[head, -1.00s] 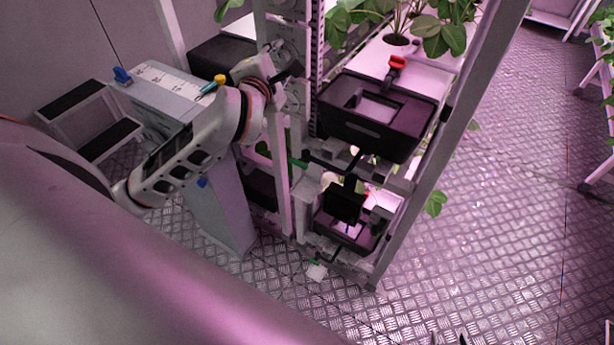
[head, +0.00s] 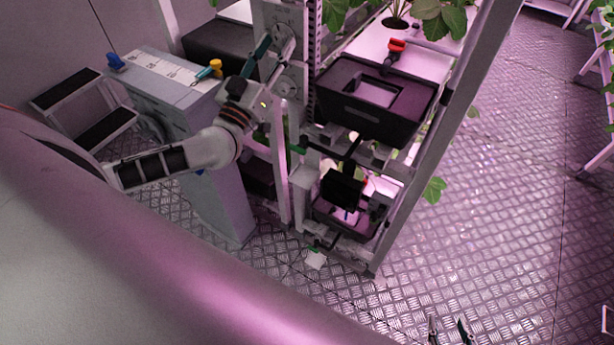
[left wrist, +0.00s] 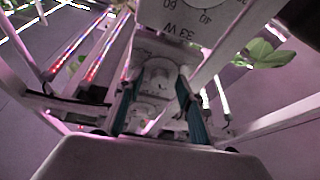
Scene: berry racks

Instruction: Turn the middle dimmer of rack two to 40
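In the head view a narrow grey dimmer panel (head: 284,13) stands on the rack's near left post, with round dials one above another. A lower dial (head: 288,88) shows beside my left gripper (head: 274,55), whose teal fingers are spread at the panel. In the left wrist view the fingers of my left gripper (left wrist: 160,98) are apart, with a pale round knob (left wrist: 160,72) between them in the picture. Contact cannot be told. The plate with "40" and "60" marks (left wrist: 205,14) is cut off at the top; "33 W" reads below it. My right gripper (head: 450,330) is open and empty.
A black crate (head: 367,120) sits on the rack just right of the panel. Plants grow on a white tray (head: 352,45). The metal floor (head: 510,190) at right is clear.

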